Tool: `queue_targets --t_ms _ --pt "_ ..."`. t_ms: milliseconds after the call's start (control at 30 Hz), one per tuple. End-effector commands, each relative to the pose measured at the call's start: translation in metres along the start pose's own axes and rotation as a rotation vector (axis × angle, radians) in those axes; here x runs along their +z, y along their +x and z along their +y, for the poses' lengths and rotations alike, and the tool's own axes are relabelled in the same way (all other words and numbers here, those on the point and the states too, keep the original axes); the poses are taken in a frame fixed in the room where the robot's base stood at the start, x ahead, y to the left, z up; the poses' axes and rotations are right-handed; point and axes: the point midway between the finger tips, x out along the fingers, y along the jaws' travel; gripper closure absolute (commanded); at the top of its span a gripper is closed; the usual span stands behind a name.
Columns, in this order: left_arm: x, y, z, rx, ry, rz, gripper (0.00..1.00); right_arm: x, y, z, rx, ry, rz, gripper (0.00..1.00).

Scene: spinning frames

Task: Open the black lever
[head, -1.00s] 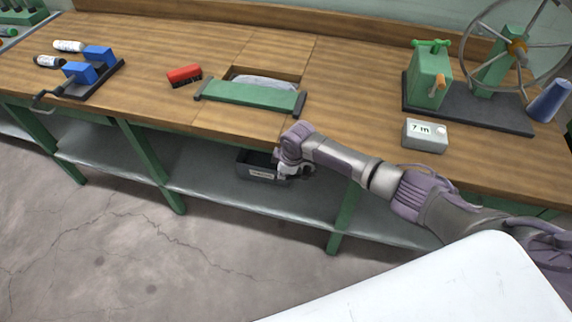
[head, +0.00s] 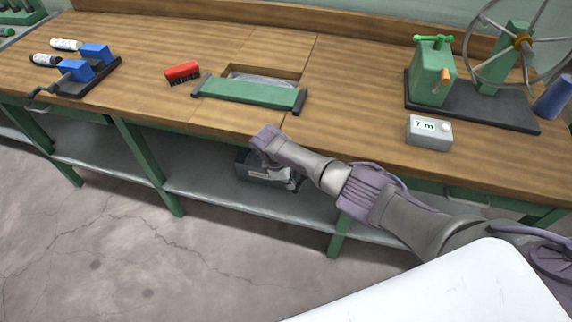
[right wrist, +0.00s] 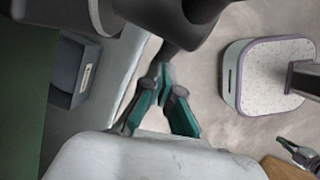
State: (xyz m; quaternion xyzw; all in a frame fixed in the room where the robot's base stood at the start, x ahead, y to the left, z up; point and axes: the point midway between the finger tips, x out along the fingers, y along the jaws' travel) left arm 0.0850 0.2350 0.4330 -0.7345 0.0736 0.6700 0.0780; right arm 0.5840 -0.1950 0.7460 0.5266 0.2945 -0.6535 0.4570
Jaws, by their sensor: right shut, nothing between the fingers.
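The black lever is most likely the dark crank handle (head: 38,93) on the blue clamp device (head: 78,70) at the far left of the bench.
The labelled grey bin (head: 255,168) stands on the lower shelf (head: 215,192). The floor in front is bare.

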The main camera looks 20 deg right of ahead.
Motion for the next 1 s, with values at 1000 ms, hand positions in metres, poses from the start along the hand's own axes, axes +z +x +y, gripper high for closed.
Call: queue_targets --t_ms 1000 --pt "-0.0009 -0.0080 -0.0003 0.000 0.000 0.000 1.00 0.0042 0.0027 -0.0032 0.000 0.001 0.002 1.00"
